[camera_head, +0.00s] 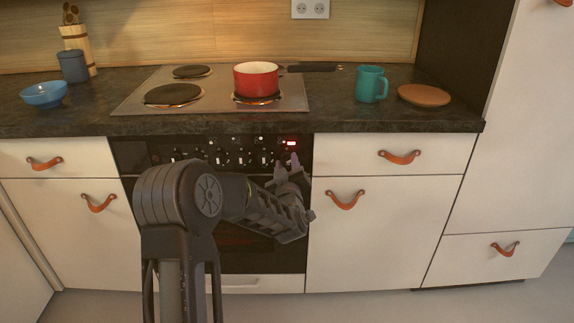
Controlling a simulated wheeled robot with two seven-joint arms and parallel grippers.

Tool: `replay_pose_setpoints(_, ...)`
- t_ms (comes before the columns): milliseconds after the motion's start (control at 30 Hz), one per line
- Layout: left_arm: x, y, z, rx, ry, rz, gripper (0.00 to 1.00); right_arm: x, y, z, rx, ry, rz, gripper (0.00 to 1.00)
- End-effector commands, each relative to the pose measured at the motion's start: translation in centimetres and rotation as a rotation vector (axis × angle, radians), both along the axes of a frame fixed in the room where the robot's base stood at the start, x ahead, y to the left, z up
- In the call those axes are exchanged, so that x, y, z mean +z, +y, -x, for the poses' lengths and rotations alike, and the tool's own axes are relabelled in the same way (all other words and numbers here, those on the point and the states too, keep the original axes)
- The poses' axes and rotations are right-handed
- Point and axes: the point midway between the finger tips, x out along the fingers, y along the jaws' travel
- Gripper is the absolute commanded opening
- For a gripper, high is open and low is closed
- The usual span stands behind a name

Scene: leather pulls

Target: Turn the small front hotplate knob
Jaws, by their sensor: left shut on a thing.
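The oven's black control panel (226,142) carries a row of small knobs with white marks under the counter. My left gripper (287,163) reaches the right end of this row and is shut on a knob there. Its fingers mostly hide that knob, so I cannot tell how far it is turned. Other knobs (222,158) to the left are uncovered. A red-lit display (291,143) glows just above my fingertips. My left arm crosses in front of the oven door and hides part of the panel's lower edge. My right gripper is out of view.
A teal mug (371,84), a round wooden board (424,95) and a blue bowl (44,94) stand on the counter. Leather pulls (345,200) stick out from the drawers.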

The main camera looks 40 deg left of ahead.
Motion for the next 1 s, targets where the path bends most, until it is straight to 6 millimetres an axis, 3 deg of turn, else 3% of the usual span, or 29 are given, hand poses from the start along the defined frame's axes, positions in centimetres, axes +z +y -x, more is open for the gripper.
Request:
replay_pose_setpoints(33, -0.2, 0.0, 0.0, 0.000, 0.004, 0.003, 0.00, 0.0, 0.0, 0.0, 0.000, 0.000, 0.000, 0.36)
replay_pose_setpoints(67, -0.2, 0.0, 0.0, 0.000, 0.004, 0.003, 0.35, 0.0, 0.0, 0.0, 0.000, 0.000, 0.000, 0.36)
replay_pose_setpoints(300, -0.1, 0.0, 0.0, 0.000, 0.001, 0.002, 0.55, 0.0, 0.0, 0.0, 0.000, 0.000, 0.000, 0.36)
replay_pose_setpoints(667, 0.0, -0.4, 0.4, 0.000, 0.000, 0.001, 0.55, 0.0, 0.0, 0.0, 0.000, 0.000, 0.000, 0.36)
replay_pose_setpoints(1000, 0.0, -3.4, 4.4, -0.002, 0.002, 0.001, 0.55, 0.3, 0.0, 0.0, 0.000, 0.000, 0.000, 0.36)
